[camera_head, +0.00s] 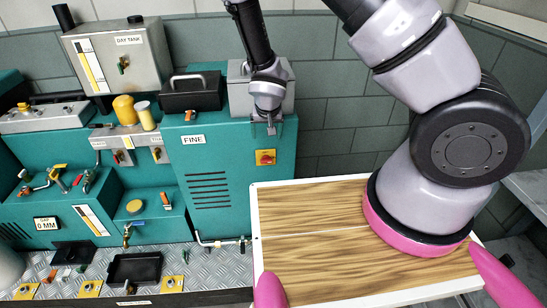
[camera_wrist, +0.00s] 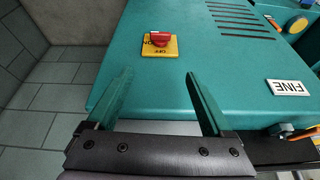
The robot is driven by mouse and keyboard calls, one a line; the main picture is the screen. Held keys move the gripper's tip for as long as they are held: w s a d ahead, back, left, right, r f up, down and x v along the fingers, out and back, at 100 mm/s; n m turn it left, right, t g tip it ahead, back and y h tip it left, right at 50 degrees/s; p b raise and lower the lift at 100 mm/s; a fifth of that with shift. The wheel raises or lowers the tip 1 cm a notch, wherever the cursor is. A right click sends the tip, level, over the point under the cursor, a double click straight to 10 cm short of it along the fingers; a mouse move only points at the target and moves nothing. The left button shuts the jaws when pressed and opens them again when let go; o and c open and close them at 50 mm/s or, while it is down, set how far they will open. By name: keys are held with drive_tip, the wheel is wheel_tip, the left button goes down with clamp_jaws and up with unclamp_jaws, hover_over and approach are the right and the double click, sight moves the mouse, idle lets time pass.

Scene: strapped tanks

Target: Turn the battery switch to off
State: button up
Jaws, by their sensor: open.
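The battery switch (camera_head: 265,157) is a red knob on a yellow plate, on the upper right of the front of the teal cabinet marked FINE. In the wrist view the red knob (camera_wrist: 160,39) sits on its yellow plate with partly readable ON and OFF lettering. The knob lies across the plate near the ON lettering. My gripper (camera_head: 271,124) is above the switch in the head view. In the wrist view my gripper (camera_wrist: 158,78) is open and empty, its two fingers apart, pointing toward the switch without touching it.
The teal cabinet (camera_head: 208,211) has vent slots and a FINE label (camera_head: 193,140). A black toolbox (camera_head: 192,92) and a grey box stand on top. A tank (camera_head: 118,57) labelled DAY TANK is at left. A wooden board (camera_head: 310,212) under my arm is clear.

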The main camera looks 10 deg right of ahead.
sight(266, 159)
drive_tip(key=shift+n, duration=0.3)
drive_tip(key=x, duration=0.4)
drive_tip(key=s+x, duration=0.1)
drive_tip(key=x, duration=0.3)
drive_tip(key=s+f+x, duration=0.1)
drive_tip(key=x, duration=0.4)
drive_tip(key=shift+c, duration=0.3)
clamp_jaws()
